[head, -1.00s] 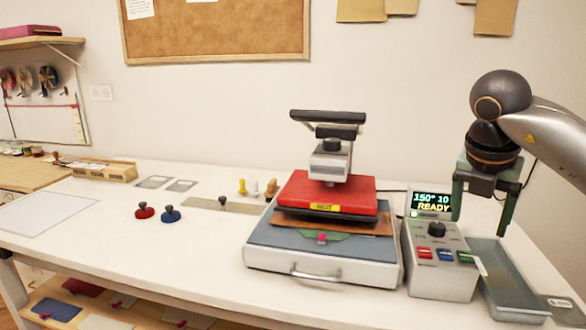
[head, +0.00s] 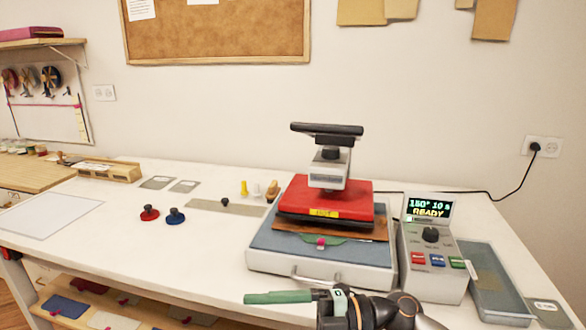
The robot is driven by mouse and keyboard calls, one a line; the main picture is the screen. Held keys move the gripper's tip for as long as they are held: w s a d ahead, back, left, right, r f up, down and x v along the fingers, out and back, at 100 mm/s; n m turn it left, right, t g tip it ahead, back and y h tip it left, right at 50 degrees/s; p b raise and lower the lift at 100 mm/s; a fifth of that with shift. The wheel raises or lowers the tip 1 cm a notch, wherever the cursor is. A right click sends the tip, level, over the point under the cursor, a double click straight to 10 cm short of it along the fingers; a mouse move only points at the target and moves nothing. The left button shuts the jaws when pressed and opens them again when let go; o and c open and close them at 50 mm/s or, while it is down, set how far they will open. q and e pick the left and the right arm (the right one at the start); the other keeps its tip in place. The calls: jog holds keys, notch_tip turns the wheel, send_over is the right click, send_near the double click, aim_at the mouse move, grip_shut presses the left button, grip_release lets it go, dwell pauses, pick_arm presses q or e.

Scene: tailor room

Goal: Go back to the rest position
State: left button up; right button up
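My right gripper (head: 280,297) is low at the bottom of the head view, in front of the heat press. It is seen side-on, with a green finger pointing left; the other finger cannot be made out, so its opening is unclear. My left gripper is out of view. The heat press (head: 270,262) stands on the white table, with its red upper plate (head: 325,195) down over a brown piece (head: 360,228) and a green piece (head: 310,239) on the blue bed. Its black handle (head: 327,130) is above.
A control box (head: 432,275) reading "150° 10 s READY" stands right of the press, beside a grey tray (head: 500,285). Red (head: 149,212) and blue (head: 175,216) knobbed pieces lie to the left. The white table (head: 190,255) is clear at front left.

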jog(key=w+d+f+m+t+h+p, duration=0.35)
jog(key=d+f+m+t+h, duration=0.5)
jog(key=m+t, duration=1.15)
jog(key=s+d+f+m+g+h+p, duration=0.1)
jog(key=s+d+f+m+g+h, duration=0.2)
jog(key=s+f, duration=0.5)
jog(key=s+d+f+m+g+h+p, duration=0.1)
jog(key=s+d+f+m+g+h, duration=0.3)
jog(key=s+d+f, duration=0.5)
notch_tip(320, 180, down, 5)
jog(key=m+g, duration=0.2)
jog(key=m, duration=0.1)
jog(key=shift+s+d+g, duration=0.3)
jog(key=shift+o, duration=0.6)
jog(key=shift+r, duration=0.1)
